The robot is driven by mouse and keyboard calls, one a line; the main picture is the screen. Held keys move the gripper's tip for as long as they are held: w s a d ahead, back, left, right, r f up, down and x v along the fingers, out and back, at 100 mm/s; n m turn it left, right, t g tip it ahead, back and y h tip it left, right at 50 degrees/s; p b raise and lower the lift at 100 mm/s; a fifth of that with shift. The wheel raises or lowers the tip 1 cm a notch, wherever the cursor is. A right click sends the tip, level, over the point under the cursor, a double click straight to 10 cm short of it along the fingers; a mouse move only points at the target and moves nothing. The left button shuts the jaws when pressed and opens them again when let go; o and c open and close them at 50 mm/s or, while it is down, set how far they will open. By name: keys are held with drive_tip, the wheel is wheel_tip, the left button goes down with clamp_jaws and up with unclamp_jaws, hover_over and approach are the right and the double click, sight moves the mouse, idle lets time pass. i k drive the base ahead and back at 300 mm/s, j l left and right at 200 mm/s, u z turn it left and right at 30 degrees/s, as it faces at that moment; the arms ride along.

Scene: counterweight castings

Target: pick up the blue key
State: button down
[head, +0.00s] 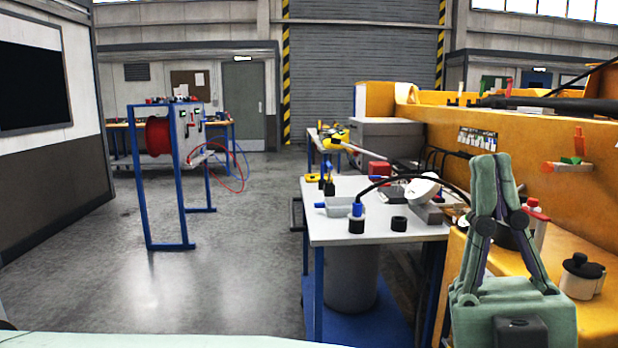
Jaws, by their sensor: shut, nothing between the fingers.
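I cannot clearly make out a key shape. Several small blue things are on the white-topped bench (335,235). A blue piece (357,210) sits on top of a black cylinder near the bench's front. A second blue piece (329,188) stands farther back, among dark upright items. A small blue piece (319,205) shows at the left end of a grey tray. I cannot tell which of these is the blue key. My gripper (490,160) is pale green, points up and is shut and empty. It appears to the right of the bench, apart from these pieces.
A black cylinder (399,224), a white round part (421,190) and a red box (379,169) crowd the bench. A black cable arches over it. A yellow machine body (545,200) fills the right side. Open floor (220,270) lies to the left.

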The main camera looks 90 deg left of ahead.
sight(330, 167)
drive_tip(key=u, duration=2.55)
drive_tip(key=i+z, duration=0.3)
drive_tip(key=i, duration=1.05)
drive_tip(key=i+j, duration=0.15)
drive_tip(key=i, duration=0.3)
drive_tip(key=i+j, duration=0.15)
drive_tip(key=i, duration=0.35)
